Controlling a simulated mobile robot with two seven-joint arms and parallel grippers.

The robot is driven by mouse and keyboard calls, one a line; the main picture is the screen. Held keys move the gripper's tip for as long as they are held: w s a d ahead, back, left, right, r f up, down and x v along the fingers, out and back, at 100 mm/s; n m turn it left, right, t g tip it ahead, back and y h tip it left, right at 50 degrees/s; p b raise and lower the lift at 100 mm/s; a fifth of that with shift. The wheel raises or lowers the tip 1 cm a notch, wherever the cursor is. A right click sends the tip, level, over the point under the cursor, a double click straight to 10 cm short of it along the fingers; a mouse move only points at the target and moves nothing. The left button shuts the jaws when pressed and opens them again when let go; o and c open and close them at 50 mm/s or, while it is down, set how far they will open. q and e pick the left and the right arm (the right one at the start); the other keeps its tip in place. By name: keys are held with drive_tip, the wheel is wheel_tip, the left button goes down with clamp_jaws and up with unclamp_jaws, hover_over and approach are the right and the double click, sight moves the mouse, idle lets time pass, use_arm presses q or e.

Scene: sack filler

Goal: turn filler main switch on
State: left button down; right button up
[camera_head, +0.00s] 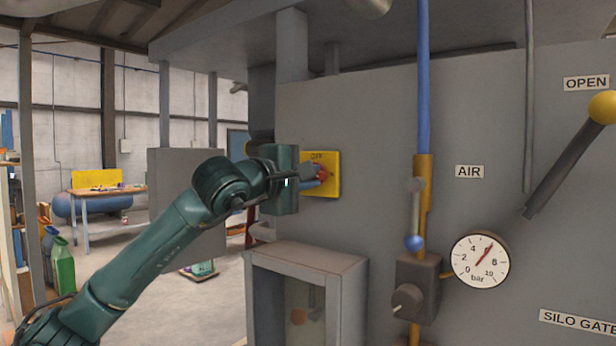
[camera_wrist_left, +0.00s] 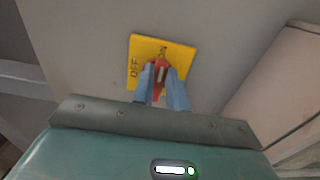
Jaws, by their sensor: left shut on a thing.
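The main switch is a red handle (camera_head: 323,174) on a yellow plate (camera_head: 333,188), on the left part of the grey cabinet face. OFF shows at the plate's top in the head view. In the wrist view the plate (camera_wrist_left: 183,52) looks turned, with OFF at its left and ON at its upper middle. My left gripper (camera_head: 314,178) is shut on the red handle (camera_wrist_left: 160,75), with its blue-grey fingers (camera_wrist_left: 161,82) on either side. The handle's white mark appears to point towards ON. The fingers partly hide the handle. My right gripper is not in view.
Right of the switch are a blue and yellow air pipe (camera_head: 423,120) with a small lever, a pressure gauge (camera_head: 481,260) and a yellow-knobbed silo gate lever (camera_head: 566,165). A grey open-fronted box (camera_head: 310,257) stands below the switch. Open floor lies at the left.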

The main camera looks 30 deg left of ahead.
use_arm(q)
drive_tip(key=c, duration=1.4)
unclamp_jaws()
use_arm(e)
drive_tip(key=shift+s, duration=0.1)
use_arm(q)
drive_tip(key=shift+s, duration=0.1)
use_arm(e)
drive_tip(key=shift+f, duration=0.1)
